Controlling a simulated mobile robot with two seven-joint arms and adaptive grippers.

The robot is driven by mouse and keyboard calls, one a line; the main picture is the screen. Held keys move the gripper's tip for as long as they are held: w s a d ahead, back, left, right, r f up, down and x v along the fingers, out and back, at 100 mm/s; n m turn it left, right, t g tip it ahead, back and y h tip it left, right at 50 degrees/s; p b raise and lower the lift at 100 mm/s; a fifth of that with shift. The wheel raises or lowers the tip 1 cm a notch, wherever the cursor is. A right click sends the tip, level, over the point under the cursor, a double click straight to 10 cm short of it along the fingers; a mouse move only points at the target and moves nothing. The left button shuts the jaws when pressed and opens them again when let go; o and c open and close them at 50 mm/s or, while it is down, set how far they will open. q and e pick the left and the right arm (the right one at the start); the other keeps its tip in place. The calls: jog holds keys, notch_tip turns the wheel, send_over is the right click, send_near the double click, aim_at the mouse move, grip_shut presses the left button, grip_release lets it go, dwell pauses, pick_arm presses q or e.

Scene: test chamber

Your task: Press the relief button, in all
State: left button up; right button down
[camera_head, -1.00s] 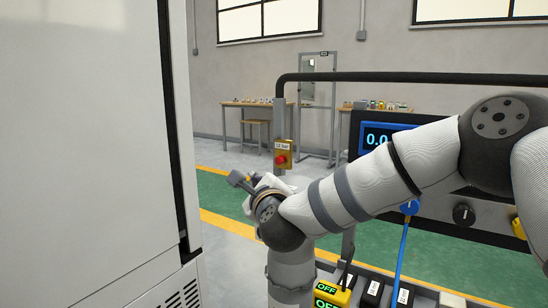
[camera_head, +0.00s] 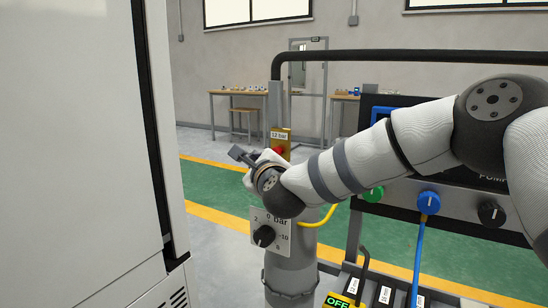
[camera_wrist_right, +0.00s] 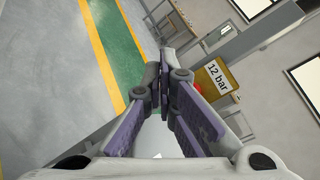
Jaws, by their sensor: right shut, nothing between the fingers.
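A yellow box (camera_head: 287,134) labelled "12 bar" is fixed to a grey post and carries a red button (camera_head: 280,150). My right gripper (camera_head: 239,155) is shut and empty, just left of and below the button in that picture. In the wrist view the shut fingertips (camera_wrist_right: 164,62) stand left of the yellow box (camera_wrist_right: 222,82). Only a sliver of the red button (camera_wrist_right: 198,88) shows there, beside the fingers. I see no contact, but cannot tell the gap. My left gripper is not in view.
A tall white cabinet (camera_head: 75,150) stands close on the left. A black rail (camera_head: 420,56) runs above the console, which has green (camera_head: 373,194), blue (camera_head: 428,202) and black (camera_head: 490,213) knobs. A dial (camera_head: 263,236) shows below my wrist. Workbenches (camera_head: 238,95) stand far behind.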

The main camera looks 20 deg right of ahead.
aim_at(277, 152)
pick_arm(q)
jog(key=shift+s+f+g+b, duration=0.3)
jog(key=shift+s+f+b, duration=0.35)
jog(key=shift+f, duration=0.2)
pick_arm(e)
jog(key=shift+w+d, duration=1.7)
jog(key=shift+w, duration=0.05)
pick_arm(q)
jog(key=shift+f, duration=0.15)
pick_arm(e)
jog(key=shift+w+d, duration=0.3)
pick_arm(q)
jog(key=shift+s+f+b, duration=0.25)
jog(key=shift+b, duration=0.1)
pick_arm(e)
jog(key=shift+w+d, duration=0.45)
jog(key=shift+d, duration=0.05)
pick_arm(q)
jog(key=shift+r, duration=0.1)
pick_arm(e)
jog(key=shift+s+a, duration=0.1)
pick_arm(q)
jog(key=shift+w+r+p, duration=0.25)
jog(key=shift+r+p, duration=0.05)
jog(key=shift+p, duration=0.05)
pick_arm(e)
jog(key=shift+s+a, duration=0.65)
